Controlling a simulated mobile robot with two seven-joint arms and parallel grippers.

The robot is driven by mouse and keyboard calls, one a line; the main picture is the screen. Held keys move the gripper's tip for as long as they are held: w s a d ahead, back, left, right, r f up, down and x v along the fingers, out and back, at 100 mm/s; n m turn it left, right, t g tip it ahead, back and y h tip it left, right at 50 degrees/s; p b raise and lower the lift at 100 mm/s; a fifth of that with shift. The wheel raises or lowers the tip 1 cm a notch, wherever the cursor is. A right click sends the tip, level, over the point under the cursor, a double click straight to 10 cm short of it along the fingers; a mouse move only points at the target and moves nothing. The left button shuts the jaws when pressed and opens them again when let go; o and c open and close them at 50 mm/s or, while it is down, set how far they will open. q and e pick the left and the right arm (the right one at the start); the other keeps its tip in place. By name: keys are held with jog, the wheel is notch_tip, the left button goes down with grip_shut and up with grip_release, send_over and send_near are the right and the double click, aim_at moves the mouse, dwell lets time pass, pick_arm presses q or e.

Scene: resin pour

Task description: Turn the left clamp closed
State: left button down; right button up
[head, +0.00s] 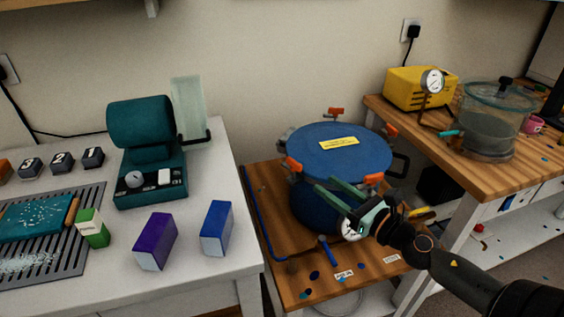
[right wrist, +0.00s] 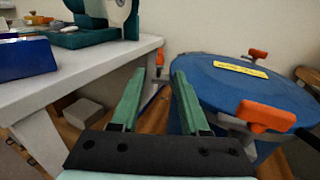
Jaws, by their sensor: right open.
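The blue pressure pot (head: 318,208) stands on the wooden bench with its round blue lid (head: 350,160) on. Orange-handled clamps sit around the rim. The left clamp (head: 293,164) is at the lid's left edge; an orange handle, apparently the same one, shows beyond my fingertips in the right wrist view (right wrist: 160,58). My right gripper (head: 323,183) has its green fingers apart and empty, in front of the pot and pointing toward the left clamp. It is short of the handle and not touching it. I cannot tell how far the clamp is turned.
The front clamp (head: 373,180) is close to my right gripper, right of the fingers in the wrist view (right wrist: 266,115). The right clamp (head: 391,131) and back clamp (head: 335,112) are farther off. A white table (head: 215,265) edge borders the left side. A gauge (head: 350,229) sits below the gripper.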

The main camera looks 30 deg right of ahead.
aim_at(302, 167)
jog(key=w+p, duration=0.1)
jog(key=w, duration=0.2)
jog(key=w+a, duration=0.1)
jog(key=w, duration=0.3)
jog(key=w+p, duration=0.1)
jog(key=w, duration=0.2)
jog(key=shift+w+a+r+p, duration=0.1)
jog(key=shift+w+a+p, duration=0.2)
jog(key=shift+w+a, duration=0.1)
pick_arm(q)
jog(key=shift+s+a+r, duration=0.6)
jog(key=shift+a+r, duration=0.05)
jog(key=shift+a, duration=0.05)
pick_arm(e)
jog(key=shift+w+a, duration=0.1)
jog(key=shift+w, duration=0.6)
jog(key=shift+c, duration=0.2)
jog(key=c, duration=0.6)
pick_arm(q)
jog(key=shift+w, duration=0.15)
pick_arm(e)
grip_shut()
pick_arm(q)
jog(key=shift+w+r+y, duration=0.15)
jog(key=shift+y, duration=0.15)
